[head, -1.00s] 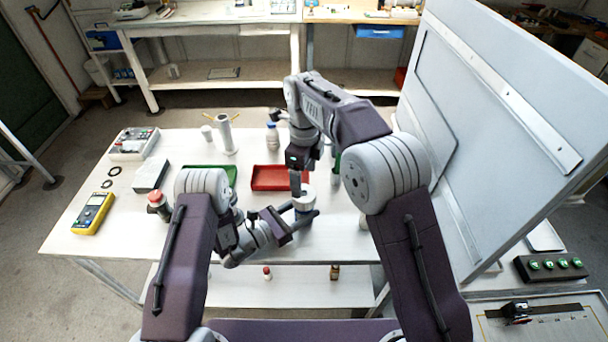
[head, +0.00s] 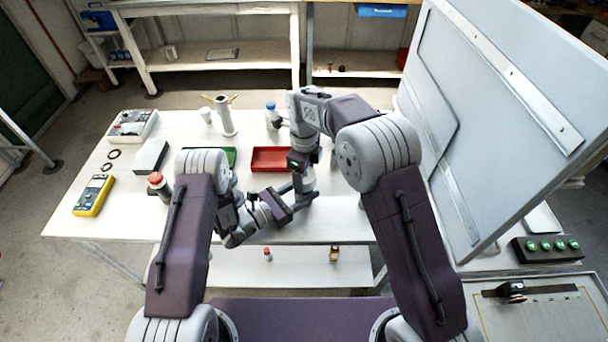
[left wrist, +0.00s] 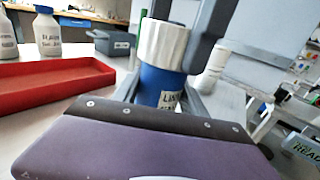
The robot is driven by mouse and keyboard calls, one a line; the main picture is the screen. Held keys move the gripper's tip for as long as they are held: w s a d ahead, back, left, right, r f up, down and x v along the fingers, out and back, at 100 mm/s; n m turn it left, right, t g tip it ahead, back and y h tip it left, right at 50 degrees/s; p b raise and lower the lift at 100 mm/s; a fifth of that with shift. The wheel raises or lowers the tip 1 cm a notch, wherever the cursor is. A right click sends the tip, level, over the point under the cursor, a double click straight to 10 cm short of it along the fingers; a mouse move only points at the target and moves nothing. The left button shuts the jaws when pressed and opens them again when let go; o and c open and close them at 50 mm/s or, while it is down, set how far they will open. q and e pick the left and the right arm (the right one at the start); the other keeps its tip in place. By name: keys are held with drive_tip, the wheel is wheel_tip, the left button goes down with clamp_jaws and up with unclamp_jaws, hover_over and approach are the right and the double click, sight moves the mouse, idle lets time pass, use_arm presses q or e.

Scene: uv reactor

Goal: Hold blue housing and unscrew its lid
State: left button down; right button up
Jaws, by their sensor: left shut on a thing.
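My left gripper (head: 299,197) is shut on the blue body below the lid. My right gripper (head: 303,180) comes from above in the head view. In the left wrist view its fingers (left wrist: 178,22) reach down at the lid, one overlapping the lid's right side. Whether they press on the lid is hard to tell. In the head view the grippers largely hide the housing.
A red tray (head: 271,168) and a green tray (head: 229,150) lie behind the grippers. A white bottle with a blue cap (head: 271,118) stands behind the red tray. A large tilted grey panel (head: 480,110) rises at the right.

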drive_tip(key=shift+c, duration=0.9)
drive_tip(key=n, duration=0.5)
drive_tip(key=shift+n, duration=0.3)
drive_tip(key=n, duration=0.9)
drive_tip(key=shift+n, duration=0.4)
drive_tip(key=n, duration=0.6)
drive_tip(key=shift+n, duration=0.3)
drive_tip(key=n, duration=0.9)
drive_tip(key=shift+r+n, duration=0.1)
drive_tip(key=shift+n, duration=0.2)
drive_tip(key=n, duration=1.2)
drive_tip(key=shift+n, duration=0.4)
drive_tip(key=n, duration=0.6)
drive_tip(key=shift+n, duration=0.3)
drive_tip(key=n, duration=0.9)
